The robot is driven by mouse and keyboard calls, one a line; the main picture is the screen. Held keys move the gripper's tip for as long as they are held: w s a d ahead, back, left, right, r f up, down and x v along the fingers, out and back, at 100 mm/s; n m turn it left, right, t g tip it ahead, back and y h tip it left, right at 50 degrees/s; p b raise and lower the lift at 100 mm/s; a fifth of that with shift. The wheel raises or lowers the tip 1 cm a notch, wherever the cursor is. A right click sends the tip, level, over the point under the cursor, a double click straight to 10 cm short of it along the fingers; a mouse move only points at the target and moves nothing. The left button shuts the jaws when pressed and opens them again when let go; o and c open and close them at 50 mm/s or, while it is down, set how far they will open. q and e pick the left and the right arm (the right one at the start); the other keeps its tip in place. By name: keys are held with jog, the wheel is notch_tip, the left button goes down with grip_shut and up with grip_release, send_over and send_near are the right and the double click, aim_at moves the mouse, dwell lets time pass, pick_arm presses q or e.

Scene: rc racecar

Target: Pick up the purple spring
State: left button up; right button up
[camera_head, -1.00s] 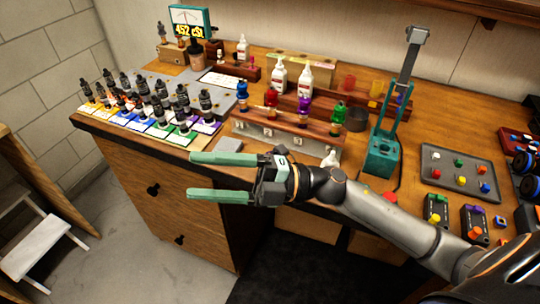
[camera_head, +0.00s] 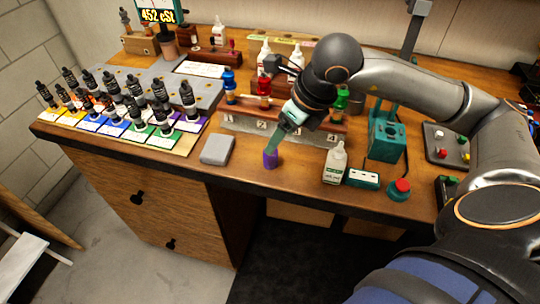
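The purple spring (camera_head: 270,160), a small purple cylinder, is at the front of the wooden bench top, right of a small grey block. My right gripper (camera_head: 273,151) points down at it from above, with its teal fingertips at the spring's top. The fingers overlap in this view, so I cannot tell whether they are closed around it or only next to it. The spring's coils are too small to make out. My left gripper is not in view.
A white bottle (camera_head: 335,163) and a teal-and-white box (camera_head: 362,179) stand right of the spring. A red button (camera_head: 400,189) is farther right.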

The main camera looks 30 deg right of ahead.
aim_at(271, 158)
jog(key=x, duration=0.7)
jog(key=shift+s+a+f+p, duration=0.15)
jog(key=shift+a+f+p, duration=0.1)
jog(key=shift+a+p, duration=0.15)
jog(key=shift+c, duration=0.2)
grip_shut()
